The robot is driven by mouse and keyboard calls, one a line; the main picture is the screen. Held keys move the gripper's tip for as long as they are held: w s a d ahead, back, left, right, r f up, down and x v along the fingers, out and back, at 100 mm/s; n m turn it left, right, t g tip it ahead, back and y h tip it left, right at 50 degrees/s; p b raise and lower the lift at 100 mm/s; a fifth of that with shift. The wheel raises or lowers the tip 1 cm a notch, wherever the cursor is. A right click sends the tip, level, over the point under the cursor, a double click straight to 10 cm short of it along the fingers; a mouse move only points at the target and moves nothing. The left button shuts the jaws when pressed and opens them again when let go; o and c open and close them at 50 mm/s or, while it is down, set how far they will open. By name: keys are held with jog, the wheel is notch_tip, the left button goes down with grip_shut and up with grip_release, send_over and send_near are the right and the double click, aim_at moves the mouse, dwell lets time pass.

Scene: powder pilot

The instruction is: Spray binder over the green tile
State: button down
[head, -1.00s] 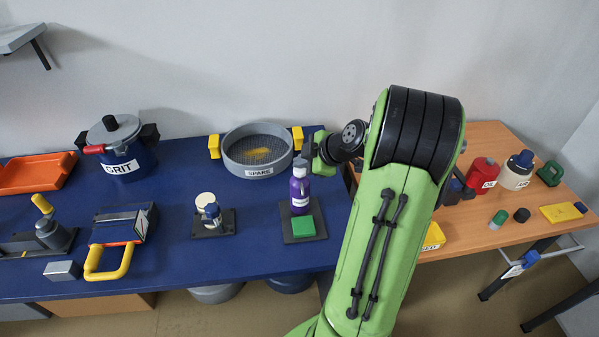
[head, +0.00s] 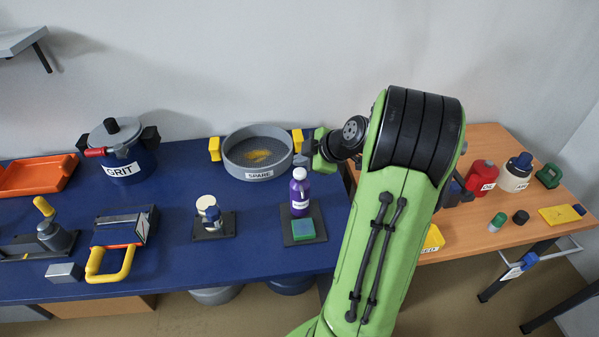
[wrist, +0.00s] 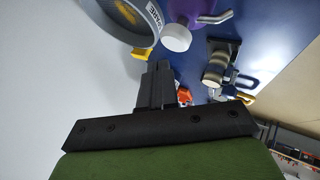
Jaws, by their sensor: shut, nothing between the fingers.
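The green tile (head: 303,229) lies on a dark square plate (head: 315,239) on the blue table. Its top now looks blue-green, with brighter green along its edge. A purple bottle (head: 300,194) with a white cap stands upright just behind the tile. In the wrist view the bottle (wrist: 183,12) shows its white cap and a thin grey spout. My gripper (head: 299,161) is just above and behind the cap, apart from it. In the wrist view my gripper's fingers (wrist: 157,72) are shut and empty, near the cap.
A grey sieve (head: 228,160) labelled SPARE stands behind left. A GRIT pot (head: 134,165) and a yellow-handled tool (head: 125,262) are farther left. The blue table is clear in front of the plates.

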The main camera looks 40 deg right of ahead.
aim_at(303, 173)
notch_tip(303, 173, up, 6)
jog(key=p, duration=0.3)
dwell(0.3)
dwell(0.6)
dwell(1.8)
